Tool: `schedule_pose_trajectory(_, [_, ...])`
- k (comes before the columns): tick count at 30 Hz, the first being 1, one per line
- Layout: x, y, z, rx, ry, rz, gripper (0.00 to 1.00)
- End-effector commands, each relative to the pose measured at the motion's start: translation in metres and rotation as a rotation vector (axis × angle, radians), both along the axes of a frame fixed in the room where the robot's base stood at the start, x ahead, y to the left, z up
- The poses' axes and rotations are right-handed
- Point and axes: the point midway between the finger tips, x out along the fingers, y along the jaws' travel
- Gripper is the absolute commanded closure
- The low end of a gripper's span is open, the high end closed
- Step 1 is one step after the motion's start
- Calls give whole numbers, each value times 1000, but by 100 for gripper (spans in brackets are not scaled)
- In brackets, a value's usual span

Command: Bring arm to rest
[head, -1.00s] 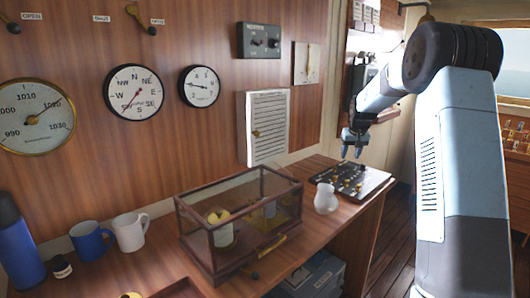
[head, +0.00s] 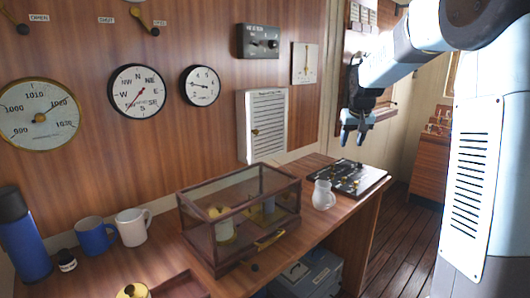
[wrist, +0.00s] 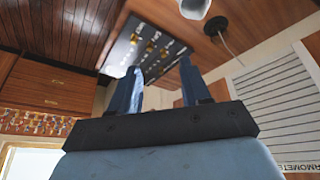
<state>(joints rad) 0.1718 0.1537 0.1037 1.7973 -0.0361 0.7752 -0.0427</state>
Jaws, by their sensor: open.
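My gripper (head: 353,135) hangs in the air above the right end of the wooden counter (head: 330,232), over the black switch panel (head: 350,178). Its two blue fingers point down, stand apart and hold nothing. In the wrist view my gripper (wrist: 158,85) is also open, with the switch panel (wrist: 140,48) beyond its fingertips. My arm reaches in from the upper right of the head view.
A small glass jar (head: 323,195) stands beside the switch panel. A glass-sided case (head: 216,262) is left of it. Blue (head: 95,238) and white (head: 131,228) mugs stand further left. A white louvred box (head: 264,125) is on the wall. The dark floor (head: 405,225) at right looks clear.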

Motion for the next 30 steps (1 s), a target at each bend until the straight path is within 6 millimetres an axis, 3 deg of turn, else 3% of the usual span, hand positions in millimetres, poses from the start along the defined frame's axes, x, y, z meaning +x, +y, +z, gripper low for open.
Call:
schedule_pose_trajectory(6, [-73, 17, 30, -9, -15, 5, 53])
schedule_pose_trajectory(15, [-171, 34, 50, -9, -34, 6, 53])
schedule_pose_trajectory(23, [-256, 43, 47, -1, -50, 8, 53])
schedule_pose_trajectory(30, [-329, 49, 31, 13, -66, 13, 53])
